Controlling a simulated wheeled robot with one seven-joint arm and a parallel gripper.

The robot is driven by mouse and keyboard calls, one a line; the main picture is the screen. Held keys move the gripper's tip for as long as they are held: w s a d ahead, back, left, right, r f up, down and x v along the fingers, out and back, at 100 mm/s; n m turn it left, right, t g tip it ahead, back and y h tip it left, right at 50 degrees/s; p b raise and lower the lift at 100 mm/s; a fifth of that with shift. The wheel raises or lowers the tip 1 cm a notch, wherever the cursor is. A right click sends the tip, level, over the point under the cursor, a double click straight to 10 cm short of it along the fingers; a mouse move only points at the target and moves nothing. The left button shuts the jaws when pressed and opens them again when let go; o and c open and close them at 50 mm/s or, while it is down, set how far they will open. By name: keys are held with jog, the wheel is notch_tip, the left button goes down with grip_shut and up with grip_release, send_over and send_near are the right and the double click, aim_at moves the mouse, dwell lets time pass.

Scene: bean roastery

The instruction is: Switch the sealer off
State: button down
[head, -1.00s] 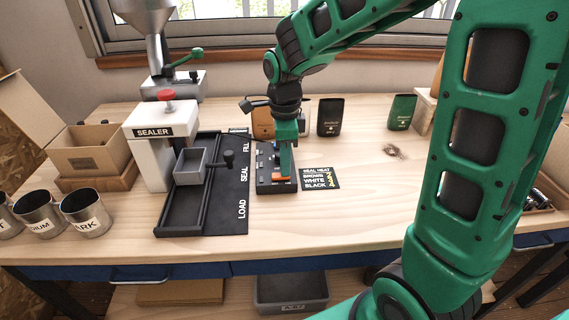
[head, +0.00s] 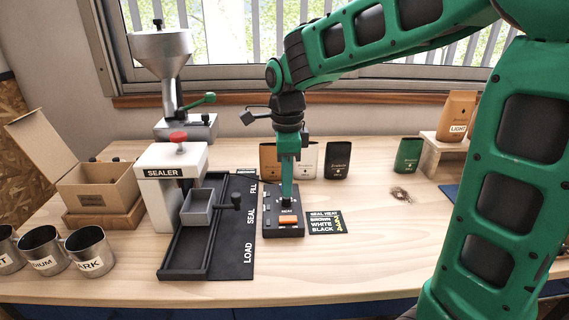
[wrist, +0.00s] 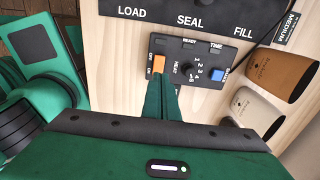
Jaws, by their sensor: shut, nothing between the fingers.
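The sealer (head: 157,190) is a white stand with a red knob, at the left of the black track. Its dark control box (head: 268,228) stands right of the track. On the box is an orange rocker switch (head: 288,220), which also shows in the wrist view (wrist: 158,63) beside OFF and ON lettering. My gripper (head: 287,203) is shut and empty, pointing down over the box, just behind the switch in the head view. In the wrist view its fingertips (wrist: 162,80) are close to the switch's ON end. I cannot tell whether they touch it.
A heat dial (wrist: 186,68) and a blue button (wrist: 218,75) are on the same box. A grey tray (head: 197,208) sits on the track. A seal heat card (head: 325,222) lies right of the box. Several bags stand behind. The right front bench is clear.

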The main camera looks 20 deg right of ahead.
notch_tip(320, 180, up, 6)
send_over(293, 218)
jog(key=a, duration=0.2)
jog(key=shift+w+d+r, duration=0.2)
jog(key=shift+w+d, duration=0.05)
jog(key=shift+w, duration=0.15)
jog(key=shift+d, duration=0.1)
jog(key=shift+s+d+r, duration=0.1)
jog(key=shift+s+d, duration=0.2)
jog(key=shift+d, duration=0.45)
notch_tip(293, 218, down, 14)
jog(key=shift+f, duration=0.1)
jog(key=shift+s, duration=0.1)
dwell(0.5)
